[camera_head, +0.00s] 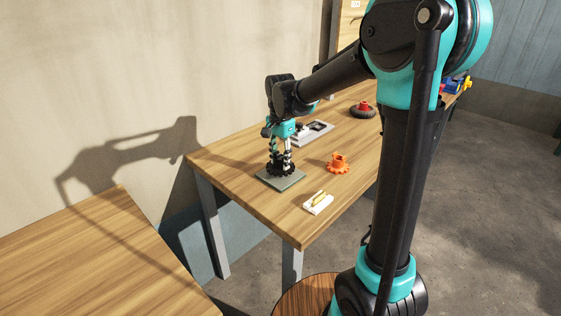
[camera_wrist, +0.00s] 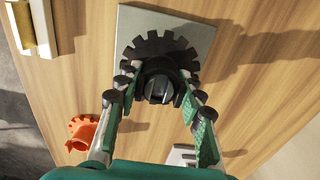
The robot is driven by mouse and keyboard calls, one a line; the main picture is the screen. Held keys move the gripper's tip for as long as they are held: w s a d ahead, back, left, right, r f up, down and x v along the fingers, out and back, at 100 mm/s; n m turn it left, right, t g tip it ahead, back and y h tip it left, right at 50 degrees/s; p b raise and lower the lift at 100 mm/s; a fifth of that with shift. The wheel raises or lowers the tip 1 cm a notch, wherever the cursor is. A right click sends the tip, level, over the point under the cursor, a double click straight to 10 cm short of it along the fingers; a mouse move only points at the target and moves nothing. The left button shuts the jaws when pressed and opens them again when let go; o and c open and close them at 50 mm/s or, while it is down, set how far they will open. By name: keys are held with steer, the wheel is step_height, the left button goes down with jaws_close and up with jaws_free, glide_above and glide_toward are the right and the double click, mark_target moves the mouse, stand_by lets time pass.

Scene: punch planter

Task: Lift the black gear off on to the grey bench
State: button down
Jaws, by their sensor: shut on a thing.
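The black gear (camera_head: 280,171) has a toothed rim and a raised hub, and it also shows in the wrist view (camera_wrist: 160,43). It is at a grey square plate (camera_head: 296,182), on it or just above it; I cannot tell which. My gripper (camera_head: 281,157) points down over the gear. In the wrist view my gripper (camera_wrist: 160,84) has a finger on each side of the hub and is shut on the gear. The plate (camera_wrist: 127,28) lies on a wood-topped bench (camera_head: 250,195) with grey legs.
An orange gear (camera_head: 338,164) and a white block with a yellow piece (camera_head: 318,202) lie right of the plate. A grey tray (camera_head: 314,133) is behind, with a dark wheel with a red hub (camera_head: 362,110) farther back. A second wooden table (camera_head: 90,260) stands front left.

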steer(key=shift+r, duration=3.05)
steer(key=shift+s, duration=0.1)
